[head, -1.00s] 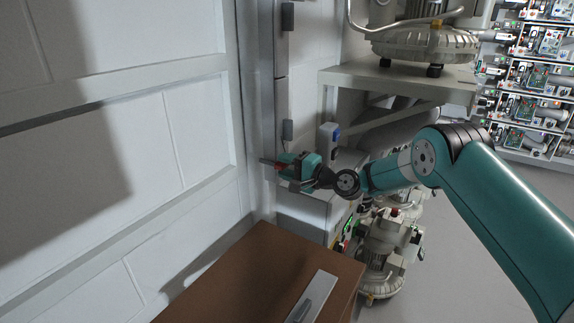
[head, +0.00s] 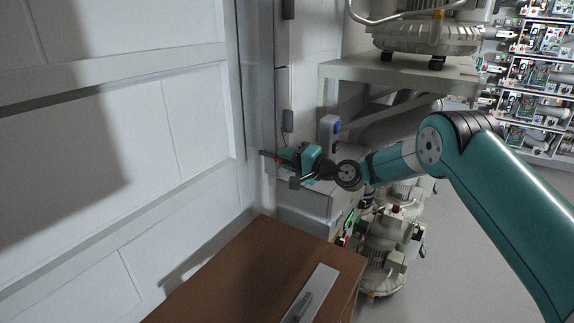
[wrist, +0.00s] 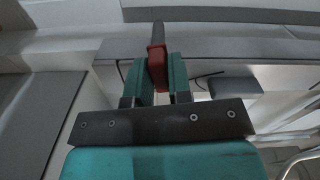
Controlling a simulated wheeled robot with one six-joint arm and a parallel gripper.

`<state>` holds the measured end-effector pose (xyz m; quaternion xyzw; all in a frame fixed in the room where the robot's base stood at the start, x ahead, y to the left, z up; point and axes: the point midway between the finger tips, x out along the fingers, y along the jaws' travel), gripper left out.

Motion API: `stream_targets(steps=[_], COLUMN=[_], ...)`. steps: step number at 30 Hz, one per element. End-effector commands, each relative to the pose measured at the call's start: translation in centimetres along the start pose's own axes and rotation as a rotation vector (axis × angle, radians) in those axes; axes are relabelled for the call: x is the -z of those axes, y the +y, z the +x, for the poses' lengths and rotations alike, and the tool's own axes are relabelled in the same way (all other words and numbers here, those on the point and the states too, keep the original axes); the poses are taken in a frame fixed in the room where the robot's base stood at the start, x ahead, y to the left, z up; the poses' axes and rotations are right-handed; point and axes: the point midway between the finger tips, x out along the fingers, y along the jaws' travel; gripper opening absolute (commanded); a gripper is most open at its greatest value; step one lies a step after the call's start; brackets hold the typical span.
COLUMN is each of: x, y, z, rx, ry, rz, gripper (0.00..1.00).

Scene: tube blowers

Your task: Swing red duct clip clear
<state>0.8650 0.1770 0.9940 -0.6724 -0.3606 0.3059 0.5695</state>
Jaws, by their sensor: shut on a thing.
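The red duct clip (wrist: 157,66) sits between the two teal fingers of my gripper (wrist: 158,84) in the wrist view. A dark grey bar sticks out from its far end. My gripper is shut on the clip. Whether the clip's far end touches the duct (head: 262,100) cannot be told.
A brown box-like cabinet (head: 215,275) with a grey plate on top stands below my gripper. A grey shelf (head: 400,72) bearing a blower (head: 425,38) stands to the right. Another blower (head: 382,250) is on the floor beneath my arm. Open floor lies at the right.

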Motion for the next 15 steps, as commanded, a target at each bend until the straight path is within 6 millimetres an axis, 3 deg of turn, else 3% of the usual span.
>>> stream_targets(steps=[15], x=[-0.26], y=[0.41], z=[-0.06], rx=[0.001], ry=[0.0], rz=[-0.477], gripper=[0.0])
